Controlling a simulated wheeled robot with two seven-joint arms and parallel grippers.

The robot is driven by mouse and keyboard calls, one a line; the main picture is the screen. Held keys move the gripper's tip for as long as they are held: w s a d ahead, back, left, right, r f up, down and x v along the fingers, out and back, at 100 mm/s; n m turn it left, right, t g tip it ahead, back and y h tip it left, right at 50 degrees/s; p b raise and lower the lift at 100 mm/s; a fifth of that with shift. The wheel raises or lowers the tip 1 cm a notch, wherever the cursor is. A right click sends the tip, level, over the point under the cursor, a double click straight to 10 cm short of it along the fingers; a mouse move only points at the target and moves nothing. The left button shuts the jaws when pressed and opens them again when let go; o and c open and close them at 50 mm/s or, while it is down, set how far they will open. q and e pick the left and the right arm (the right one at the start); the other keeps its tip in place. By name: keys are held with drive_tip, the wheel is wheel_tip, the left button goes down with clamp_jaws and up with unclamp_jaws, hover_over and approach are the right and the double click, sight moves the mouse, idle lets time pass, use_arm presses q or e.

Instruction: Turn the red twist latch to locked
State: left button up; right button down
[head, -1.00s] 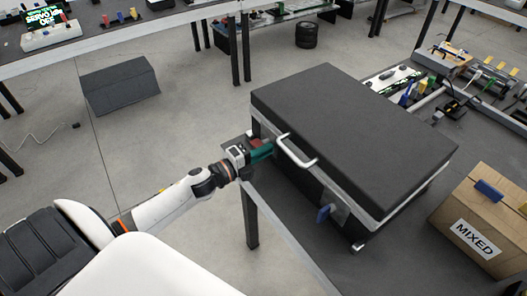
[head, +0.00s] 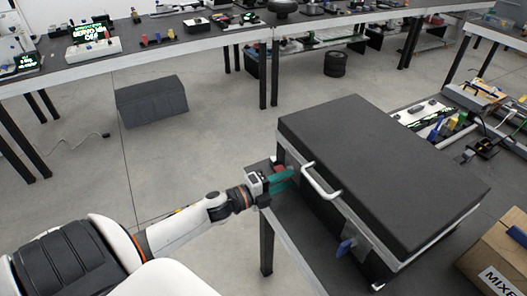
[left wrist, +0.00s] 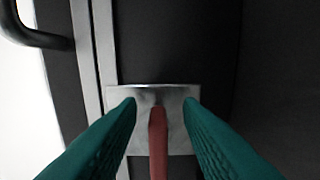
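A black case (head: 385,165) with a metal rim lies on the dark table. The red twist latch (left wrist: 158,145) sits on a metal plate (left wrist: 176,101) on the case's front side; in the head view its red part (head: 279,168) shows just behind my left gripper. My left gripper (head: 284,181) has green fingers pointing at the case. In the left wrist view the fingers (left wrist: 159,105) are open, one on each side of the latch, with a gap on both sides. My right gripper is not in view.
A curved metal handle (head: 318,185) on the case front is right of my left gripper. A blue latch (head: 344,247) is further right. A cardboard box (head: 497,255) stands at the table's right. Open floor lies left of the table.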

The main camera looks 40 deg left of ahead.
use_arm(q)
drive_tip(key=b+v, duration=0.1)
drive_tip(key=v, duration=0.9)
drive_tip(key=shift+s, duration=0.4)
drive_tip(key=shift+a, duration=0.1)
drive_tip(key=s+a+f+n+g+y, duration=0.1)
drive_tip(key=s+f+n+g+y, duration=0.3)
drive_tip(key=f, duration=0.6)
drive_tip(key=s+a+f+n+y, duration=0.15)
drive_tip(key=f+n, duration=0.35)
drive_tip(key=f, duration=0.6)
drive_tip(key=s+a+f+n+g+y, duration=0.15)
drive_tip(key=s+f+n, duration=0.3)
drive_tip(key=f, duration=0.55)
drive_tip(key=s+d+f+n+g+p, duration=0.1)
drive_tip(key=s+d+f+n+g, duration=0.2)
drive_tip(key=s, duration=0.8)
drive_tip(key=s+d+f+n+g, duration=0.3)
drive_tip(key=s+d+f+g, duration=0.4)
drive_tip(key=s+d+f, duration=0.4)
wheel_tip(320, 180, down, 3)
drive_tip(key=shift+s+d+f+n+p, duration=0.25)
drive_tip(key=shift+d+n+p, duration=0.1)
drive_tip(key=shift+d, duration=0.25)
